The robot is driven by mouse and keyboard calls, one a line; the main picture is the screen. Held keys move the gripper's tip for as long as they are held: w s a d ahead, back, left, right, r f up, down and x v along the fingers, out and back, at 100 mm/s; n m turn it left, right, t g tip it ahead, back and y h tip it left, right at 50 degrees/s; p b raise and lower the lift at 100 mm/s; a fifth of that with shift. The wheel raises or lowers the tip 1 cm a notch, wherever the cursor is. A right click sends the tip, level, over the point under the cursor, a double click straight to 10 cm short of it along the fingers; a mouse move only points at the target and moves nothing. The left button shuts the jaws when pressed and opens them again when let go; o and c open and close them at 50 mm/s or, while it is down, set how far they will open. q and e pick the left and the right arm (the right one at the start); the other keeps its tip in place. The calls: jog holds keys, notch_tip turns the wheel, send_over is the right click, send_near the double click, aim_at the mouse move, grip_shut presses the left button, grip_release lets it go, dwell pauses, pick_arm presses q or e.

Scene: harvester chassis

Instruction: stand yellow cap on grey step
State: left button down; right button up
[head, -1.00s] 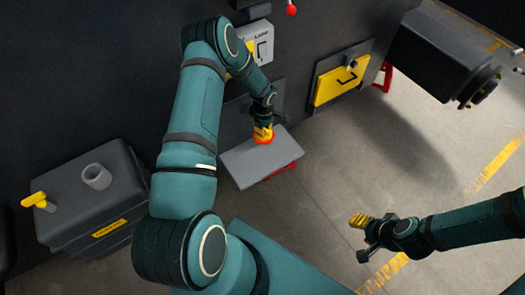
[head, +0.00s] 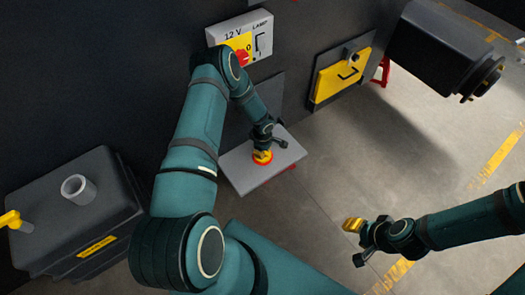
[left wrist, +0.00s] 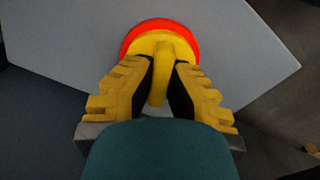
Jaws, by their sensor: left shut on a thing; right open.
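The yellow cap (head: 268,161) with a red-orange rim is at the grey step, over its middle in the head view. In the left wrist view the cap (left wrist: 142,45) shows its round top and a raised yellow grip. My left gripper (head: 261,151) is shut on this grip, with one finger on each side. The grey step (head: 245,181) is a flat plate low against the dark wall; it fills much of the left wrist view (left wrist: 70,40). I cannot tell whether the cap touches it. My right gripper (head: 354,241) is open and empty, above the floor at right.
A lamp switch box (head: 240,38) and a yellow panel (head: 342,75) are on the wall. A black drum-like part (head: 440,50) juts out at upper right. Floor right of the step is clear.

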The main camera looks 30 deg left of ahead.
pick_arm(q)
jog(key=shift+r, duration=0.2)
jog(key=shift+d, duration=0.1)
jog(key=shift+f, duration=0.25)
jog(key=c, duration=1.1)
grip_release()
jog(key=shift+c, duration=0.2)
jog(key=shift+r, duration=0.1)
